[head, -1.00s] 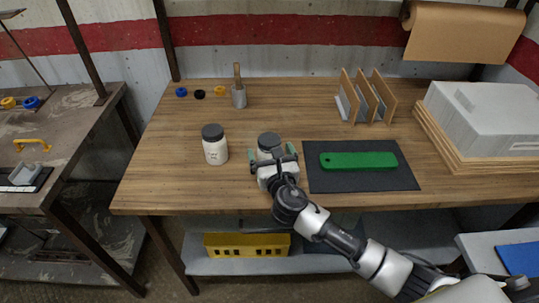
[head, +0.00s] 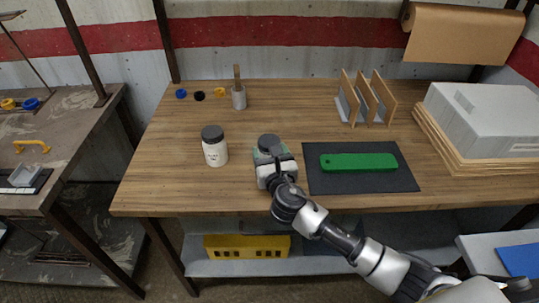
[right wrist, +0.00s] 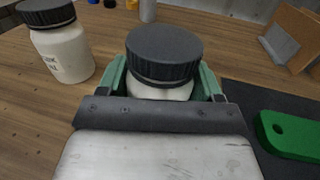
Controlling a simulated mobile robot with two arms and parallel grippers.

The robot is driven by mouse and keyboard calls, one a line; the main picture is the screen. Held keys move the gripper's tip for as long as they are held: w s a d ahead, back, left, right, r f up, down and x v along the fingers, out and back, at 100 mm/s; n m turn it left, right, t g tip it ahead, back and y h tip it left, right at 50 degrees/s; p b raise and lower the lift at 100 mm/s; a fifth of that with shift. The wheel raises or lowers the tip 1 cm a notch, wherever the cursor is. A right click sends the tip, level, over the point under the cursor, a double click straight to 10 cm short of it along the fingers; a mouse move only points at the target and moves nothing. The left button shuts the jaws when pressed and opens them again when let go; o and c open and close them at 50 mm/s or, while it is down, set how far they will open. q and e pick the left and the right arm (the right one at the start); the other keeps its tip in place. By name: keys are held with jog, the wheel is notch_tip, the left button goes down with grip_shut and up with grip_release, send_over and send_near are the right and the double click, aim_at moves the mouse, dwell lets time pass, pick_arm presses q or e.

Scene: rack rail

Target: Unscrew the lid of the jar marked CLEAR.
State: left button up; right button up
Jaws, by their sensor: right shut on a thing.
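Two white jars with dark grey ribbed lids stand upright on the wooden bench. The left jar (head: 215,152) stands free; its label faces the front, but I cannot read it surely, and it also shows in the right wrist view (right wrist: 65,53). My right gripper (head: 269,153) is shut on the other jar (right wrist: 160,92), its green fingers on either side of the white body just below the lid (right wrist: 164,50). This lid (head: 268,142) sits on the jar. The held jar's label is hidden by my gripper. My left gripper is not in view.
A dark mat (head: 316,182) with a green flat bar (head: 358,161) lies right of the held jar. Behind stand a cup with a brush (head: 239,98), small coloured rings (head: 199,95) and a rack with upright boards (head: 366,100). The bench front left is clear.

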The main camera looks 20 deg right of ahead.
aim_at(273, 142)
jog(key=shift+r, duration=0.6)
jog(key=r, duration=0.2)
jog(key=r+p, duration=0.1)
jog(key=shift+s+d+r, duration=0.25)
jog(key=shift+d, duration=0.1)
jog(key=s+d+r, duration=0.6)
jog(key=s+d, duration=0.1)
jog(key=s, duration=0.1)
jog(key=shift+d+r, duration=0.15)
jog(key=o, duration=0.5)
jog(key=c, duration=0.7)
jog(key=shift+o, duration=0.2)
jog(key=s+a+f, duration=0.3)
jog(key=s+f, duration=0.1)
jog(key=s, duration=0.2)
jog(key=s+a+f+y, duration=0.1)
jog(key=s+a+f, duration=0.2)
jog(key=s, duration=0.4)
jog(key=shift+f+n, duration=0.3)
jog(key=shift+f, duration=0.2)
